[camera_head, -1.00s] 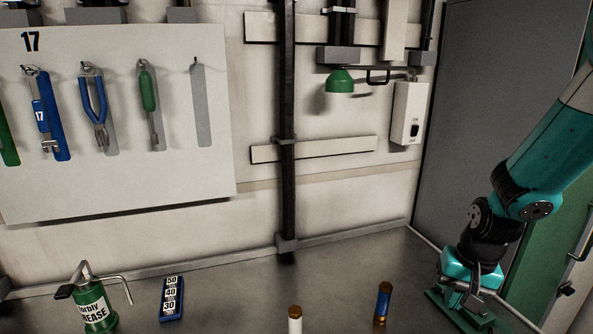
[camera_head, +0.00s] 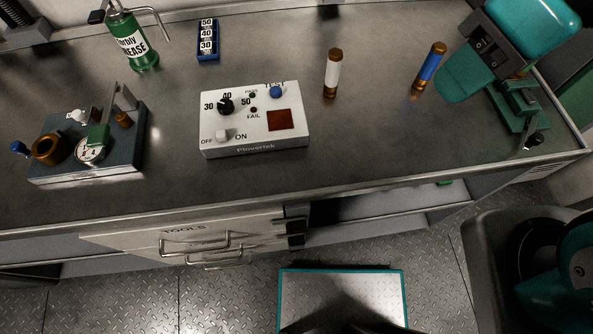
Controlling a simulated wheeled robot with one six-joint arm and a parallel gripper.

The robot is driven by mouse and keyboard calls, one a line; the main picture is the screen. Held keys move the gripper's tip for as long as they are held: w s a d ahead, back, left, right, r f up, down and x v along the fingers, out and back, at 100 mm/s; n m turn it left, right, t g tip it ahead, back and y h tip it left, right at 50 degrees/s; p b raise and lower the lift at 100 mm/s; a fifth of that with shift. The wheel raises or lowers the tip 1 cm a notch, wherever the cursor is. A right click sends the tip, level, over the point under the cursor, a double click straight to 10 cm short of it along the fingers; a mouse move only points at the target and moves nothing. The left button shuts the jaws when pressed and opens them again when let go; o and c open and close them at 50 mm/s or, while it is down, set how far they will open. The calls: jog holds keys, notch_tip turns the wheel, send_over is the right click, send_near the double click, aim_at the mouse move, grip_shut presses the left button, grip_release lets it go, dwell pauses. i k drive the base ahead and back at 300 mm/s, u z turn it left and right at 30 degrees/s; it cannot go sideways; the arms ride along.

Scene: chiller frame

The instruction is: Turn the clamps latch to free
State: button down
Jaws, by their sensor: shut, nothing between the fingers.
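A dark green fixture (camera_head: 517,112) stands at the right end of the bench and looks like the clamp. A small lever with a black knob (camera_head: 535,138) is at its front; I cannot tell whether this is the latch or which way it is set. My gripper (camera_head: 465,78) is at the top right, just left of and above the fixture. It is shut and empty, though its fingertips are not distinct. My arm hides the fixture's upper part, and I cannot tell whether they touch.
A blue fuse (camera_head: 430,66) and a white fuse (camera_head: 332,74) stand left of my gripper. A white tester box (camera_head: 254,125) is mid-bench. A gauge fixture (camera_head: 60,170), green grease can (camera_head: 130,38) and blue number block (camera_head: 208,40) are left.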

aim_at(295, 239)
jog(key=k, duration=0.35)
jog(key=z, duration=1.2)
jog(key=k, duration=1.8)
jog(key=u, duration=0.95)
